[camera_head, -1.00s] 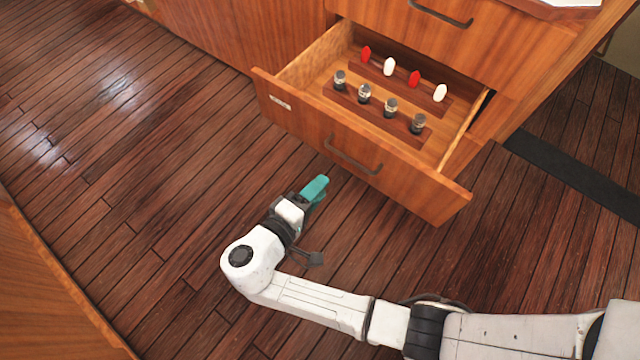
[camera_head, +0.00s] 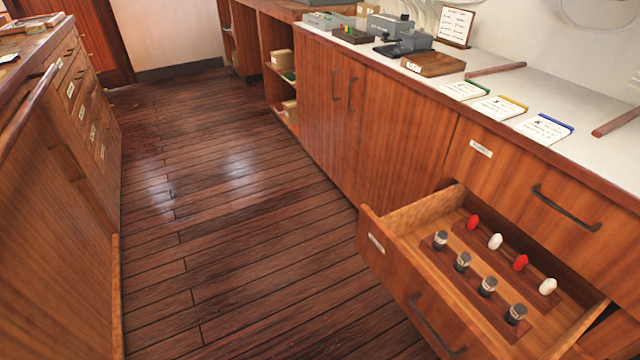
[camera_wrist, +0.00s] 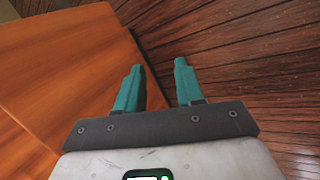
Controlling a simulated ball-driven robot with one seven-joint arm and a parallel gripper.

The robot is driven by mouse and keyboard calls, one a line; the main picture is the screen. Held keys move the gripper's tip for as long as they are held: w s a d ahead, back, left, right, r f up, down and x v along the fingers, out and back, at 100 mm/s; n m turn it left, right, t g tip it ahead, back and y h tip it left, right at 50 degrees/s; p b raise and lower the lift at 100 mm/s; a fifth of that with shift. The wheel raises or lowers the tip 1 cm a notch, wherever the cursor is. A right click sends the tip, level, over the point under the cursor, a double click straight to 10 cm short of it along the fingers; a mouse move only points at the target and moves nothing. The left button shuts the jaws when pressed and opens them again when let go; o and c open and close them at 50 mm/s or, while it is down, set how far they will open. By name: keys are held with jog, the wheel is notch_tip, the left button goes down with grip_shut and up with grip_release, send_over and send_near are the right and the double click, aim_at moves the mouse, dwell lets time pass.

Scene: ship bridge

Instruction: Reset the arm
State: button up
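My gripper (camera_wrist: 158,88) shows in the wrist view with its two teal fingers apart and nothing between them. An orange-brown wooden panel (camera_wrist: 70,70) is to its left and dark plank floor (camera_wrist: 240,40) lies beyond and to its right. The head view does not show my arm or gripper now. An open drawer (camera_head: 400,222) sits at the lower right of the head view.
The drawer juts from the right-hand cabinet (camera_head: 335,120) into the aisle. A counter above holds cards (camera_head: 544,129) and a grey device (camera_head: 403,42). Another cabinet (camera_head: 75,170) stands at left. The plank floor (camera_head: 220,200) between them is clear.

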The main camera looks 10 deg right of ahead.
jog(key=s+r+m+t+y, duration=0.1)
jog(key=s+r+y, duration=0.3)
jog(key=s+y, duration=0.15)
notch_tip(320, 180, up, 18)
jog(key=p, duration=1.7)
jog(key=shift+f+p, duration=0.15)
jog(key=shift+p, duration=0.2)
jog(key=shift+o, duration=0.2)
jog(key=shift+s, duration=0.1)
